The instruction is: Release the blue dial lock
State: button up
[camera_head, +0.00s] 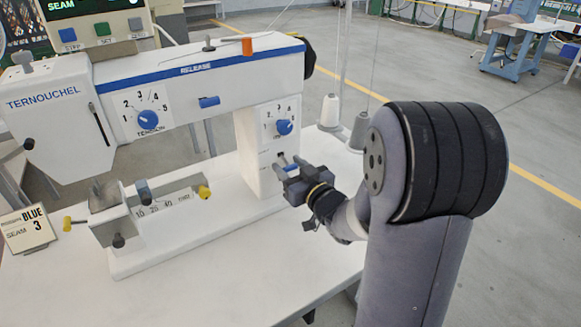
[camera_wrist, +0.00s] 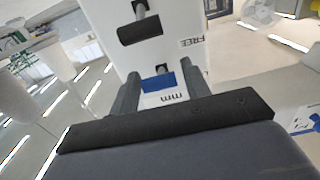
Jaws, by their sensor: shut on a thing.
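The white machine's column carries a blue dial (camera_head: 285,127) with a number scale. Just below it in the head view, my gripper (camera_head: 287,167) is at the column face. In the wrist view, which looks upside down, a small blue lock piece (camera_wrist: 158,80) on a short stem sits between the two fingers of my gripper (camera_wrist: 160,88), beside an "mm" label. The gripper is shut on this piece. A "FREE" label (camera_wrist: 194,42) is on the same face. The blue dial is not seen in the wrist view.
A black cylindrical handle (camera_wrist: 140,30) sticks out close to my fingers. White thread cones (camera_head: 329,110) stand behind the column.

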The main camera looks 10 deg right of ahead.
jog(key=shift+f+b, duration=0.15)
jog(key=shift+b, duration=0.25)
jog(key=shift+f+b, duration=0.25)
jog(key=shift+b, duration=0.7)
jog(key=shift+t+b, duration=0.3)
jog(key=shift+b, duration=0.2)
jog(key=shift+t+b, duration=0.3)
jog(key=shift+b, duration=0.3)
jog(key=shift+r, duration=0.15)
jog(key=o, duration=0.9)
jog(key=v, duration=1)
jog(key=shift+s+d, duration=0.15)
jog(key=shift+s, duration=0.15)
